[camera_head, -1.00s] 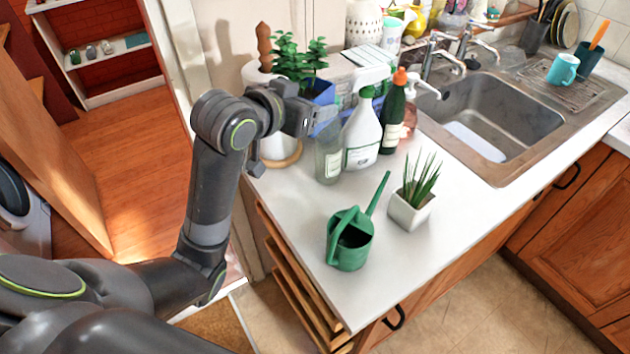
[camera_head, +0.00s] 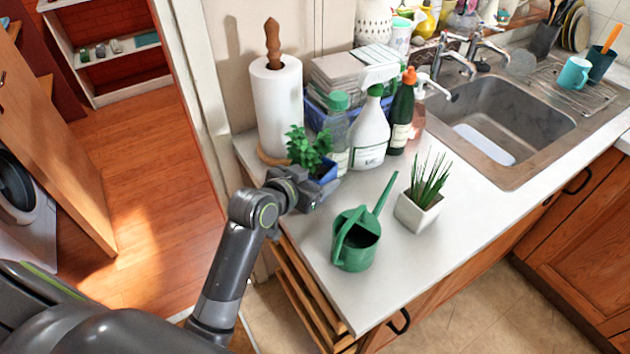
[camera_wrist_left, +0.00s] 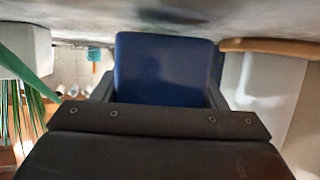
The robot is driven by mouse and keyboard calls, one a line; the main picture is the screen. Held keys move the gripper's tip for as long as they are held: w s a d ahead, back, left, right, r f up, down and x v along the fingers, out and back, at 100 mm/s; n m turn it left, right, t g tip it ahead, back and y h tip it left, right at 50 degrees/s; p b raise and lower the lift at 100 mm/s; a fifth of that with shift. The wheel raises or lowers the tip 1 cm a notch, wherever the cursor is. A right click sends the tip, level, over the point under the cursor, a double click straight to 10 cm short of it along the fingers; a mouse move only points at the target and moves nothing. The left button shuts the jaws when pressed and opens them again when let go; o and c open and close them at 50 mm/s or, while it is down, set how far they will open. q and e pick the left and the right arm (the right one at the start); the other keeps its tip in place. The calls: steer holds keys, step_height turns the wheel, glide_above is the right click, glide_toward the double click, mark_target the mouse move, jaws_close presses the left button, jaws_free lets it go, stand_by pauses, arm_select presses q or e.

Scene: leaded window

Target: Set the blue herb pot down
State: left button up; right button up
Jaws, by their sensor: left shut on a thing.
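The blue herb pot (camera_head: 329,173) with its leafy green herb (camera_head: 308,147) is upright low over the left part of the white counter, in front of the clear bottle. My left gripper (camera_head: 312,190) is shut on its near side. In the left wrist view the blue pot (camera_wrist_left: 164,70) fills the middle between my fingers (camera_wrist_left: 160,92), and the picture is upside down with the counter along the top. Its base is at or just above the counter; I cannot tell if it touches. My right gripper is out of view.
A paper towel roll (camera_head: 277,105) stands behind left. A clear bottle (camera_head: 338,135), white spray bottle (camera_head: 370,132) and dark green bottle (camera_head: 401,115) stand behind right. A green watering can (camera_head: 356,240) and white-potted plant (camera_head: 420,207) stand in front and right. The counter's left edge is close.

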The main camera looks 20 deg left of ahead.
arm_select(q)
steer(key=shift+f, duration=0.65)
steer(key=shift+f, duration=0.2)
steer(key=o, duration=1.2)
steer(key=shift+o, duration=0.2)
